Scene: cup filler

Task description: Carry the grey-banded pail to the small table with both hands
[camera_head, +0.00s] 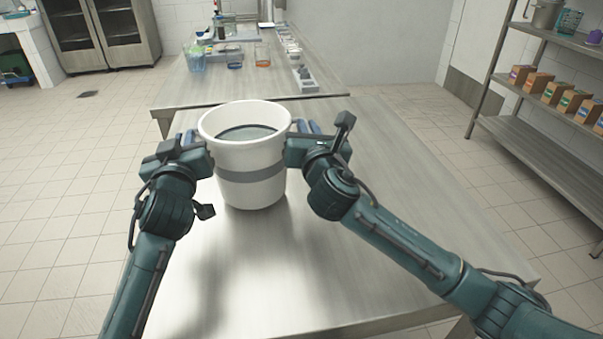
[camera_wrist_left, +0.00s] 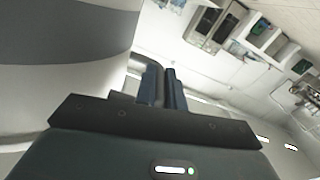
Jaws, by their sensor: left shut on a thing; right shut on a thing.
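The white pail (camera_head: 243,148) with a grey band stands upright at the near table, dark contents visible inside it. I cannot tell whether its bottom touches the tabletop. My left gripper (camera_head: 190,138) is shut on the pail's left side at its handle, just below the rim. My right gripper (camera_head: 306,130) is shut on the pail's right side in the same way. In the left wrist view the pail's wall and grey band (camera_wrist_left: 60,35) fill the upper left, beside the blue fingers of my left gripper (camera_wrist_left: 162,88). The fingertips are partly hidden.
The steel table (camera_head: 390,170) under the pail is otherwise bare. Behind it, a long counter (camera_head: 220,92) holds beakers, a bottle and small items. A shelf rack (camera_head: 540,140) with several boxes stands at the right. Tiled floor is free at the left.

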